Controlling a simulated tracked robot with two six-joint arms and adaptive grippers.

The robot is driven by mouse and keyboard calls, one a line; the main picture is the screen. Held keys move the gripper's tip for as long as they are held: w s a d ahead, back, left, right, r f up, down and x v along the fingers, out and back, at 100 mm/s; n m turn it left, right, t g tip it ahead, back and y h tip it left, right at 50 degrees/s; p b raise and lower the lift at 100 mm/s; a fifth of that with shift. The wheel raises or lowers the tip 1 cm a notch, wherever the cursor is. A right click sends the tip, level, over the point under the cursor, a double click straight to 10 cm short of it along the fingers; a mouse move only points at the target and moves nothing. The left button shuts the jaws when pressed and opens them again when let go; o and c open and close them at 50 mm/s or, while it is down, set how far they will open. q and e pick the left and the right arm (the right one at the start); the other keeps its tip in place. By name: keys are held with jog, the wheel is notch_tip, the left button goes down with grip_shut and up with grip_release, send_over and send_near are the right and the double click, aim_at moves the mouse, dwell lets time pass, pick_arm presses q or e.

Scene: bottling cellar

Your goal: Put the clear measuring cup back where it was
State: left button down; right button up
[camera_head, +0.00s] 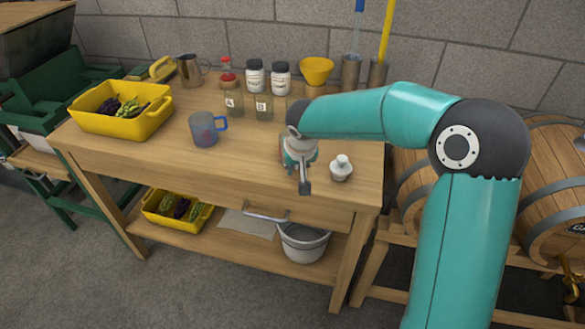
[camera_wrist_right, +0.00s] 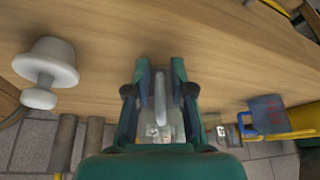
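The clear measuring cup (camera_wrist_right: 160,128) is in the right wrist view, between the fingers of my right gripper (camera_wrist_right: 160,78). Its pale upright handle (camera_wrist_right: 160,95) stands between the fingertips, with a narrow gap seeming to show on each side. In the head view my right gripper (camera_head: 304,180) is low over the front right of the wooden table (camera_head: 250,165) and mostly hides the cup. I cannot tell whether the cup touches the table. A blue-tinted cup with a blue handle (camera_head: 205,130) stands apart to the left. My left gripper is not in view.
A white knobbed piece (camera_head: 341,168) stands close right of the gripper. Labelled glass jars (camera_head: 233,104), white bottles (camera_head: 255,78), a yellow bowl (camera_head: 317,70) and a metal jug (camera_head: 189,70) stand behind. A yellow crate (camera_head: 110,122) is at left. The front middle tabletop is clear.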

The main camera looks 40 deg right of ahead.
jog(key=shift+o, duration=0.4)
jog(key=shift+s+r, duration=0.1)
jog(key=shift+r, duration=0.45)
jog(key=v, duration=1.1)
jog(key=s+a+f+n+g+y, duration=0.15)
jog(key=a+f, duration=0.25)
jog(key=f, duration=0.4)
jog(key=a+f+n+y, duration=0.15)
jog(key=a+f, duration=0.25)
jog(key=f, duration=0.4)
jog(key=s+a+f+g+y, duration=0.1)
jog(key=a+f+y, duration=0.1)
jog(key=a+f, duration=0.45)
jog(key=s+a+f, duration=0.3)
jog(key=s+f, duration=0.5)
jog(key=s+a+f+g+y, duration=0.1)
jog(key=s+a+f, duration=0.1)
jog(key=s+f, duration=0.6)
jog(key=shift+p+x, duration=0.4)
jog(key=shift+x, duration=0.45)
jog(key=shift+a, duration=0.1)
